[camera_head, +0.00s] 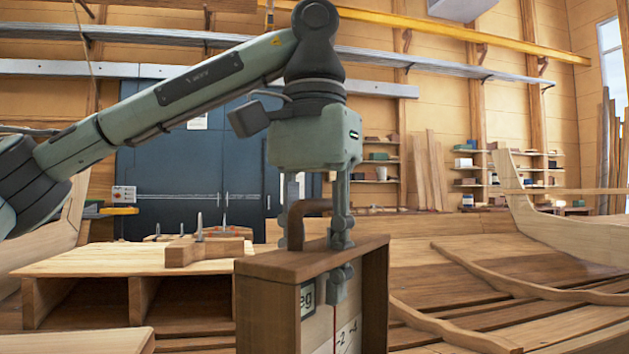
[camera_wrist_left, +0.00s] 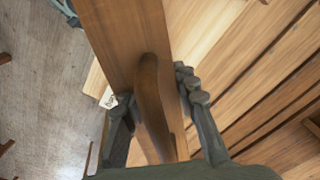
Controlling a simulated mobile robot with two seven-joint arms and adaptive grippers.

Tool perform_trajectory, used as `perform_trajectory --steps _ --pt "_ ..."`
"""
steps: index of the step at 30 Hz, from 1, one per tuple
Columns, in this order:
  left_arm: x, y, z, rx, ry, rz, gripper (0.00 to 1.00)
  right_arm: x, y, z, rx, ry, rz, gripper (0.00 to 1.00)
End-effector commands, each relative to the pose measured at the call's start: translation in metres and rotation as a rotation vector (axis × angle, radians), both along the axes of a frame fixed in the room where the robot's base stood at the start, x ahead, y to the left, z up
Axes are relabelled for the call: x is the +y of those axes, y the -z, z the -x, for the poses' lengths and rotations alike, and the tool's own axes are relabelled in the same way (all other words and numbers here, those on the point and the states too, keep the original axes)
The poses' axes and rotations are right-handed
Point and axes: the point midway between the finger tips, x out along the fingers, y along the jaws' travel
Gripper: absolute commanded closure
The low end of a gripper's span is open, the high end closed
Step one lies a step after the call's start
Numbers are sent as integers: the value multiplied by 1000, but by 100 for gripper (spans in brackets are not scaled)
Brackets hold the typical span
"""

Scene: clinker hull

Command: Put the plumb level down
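The plumb level (camera_head: 270,304) is a brown wooden frame with a curved handle on its top bar and a pale scale plate with a red line. It stands upright at the lower middle of the head view; its lower end is out of frame. My left gripper (camera_head: 318,258) points down over it, fingers either side of the top bar, one pad against the front face. In the left wrist view, the plumb level's top bar (camera_wrist_left: 126,40) and handle run between the fingers (camera_wrist_left: 152,100), which sit close against the bar. My right gripper is not in view.
A wooden bench (camera_head: 95,261) with open compartments stands to the left, with a wooden block and metal pins on it. The planked hull (camera_head: 480,270) with curved ribs spreads to the right. Shelves and a dark blue door (camera_head: 165,180) are at the back.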

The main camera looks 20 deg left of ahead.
Motion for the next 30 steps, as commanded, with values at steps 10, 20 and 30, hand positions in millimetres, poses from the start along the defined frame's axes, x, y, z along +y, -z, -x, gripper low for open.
perform_trajectory --steps 10,20,30 --pt "0 -71 0 -6 -5 -2 71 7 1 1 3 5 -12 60" --pt "1 -103 0 -2 -2 0 67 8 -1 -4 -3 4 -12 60" --pt "-8 -100 -1 -8 40 -10 67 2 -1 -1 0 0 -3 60"
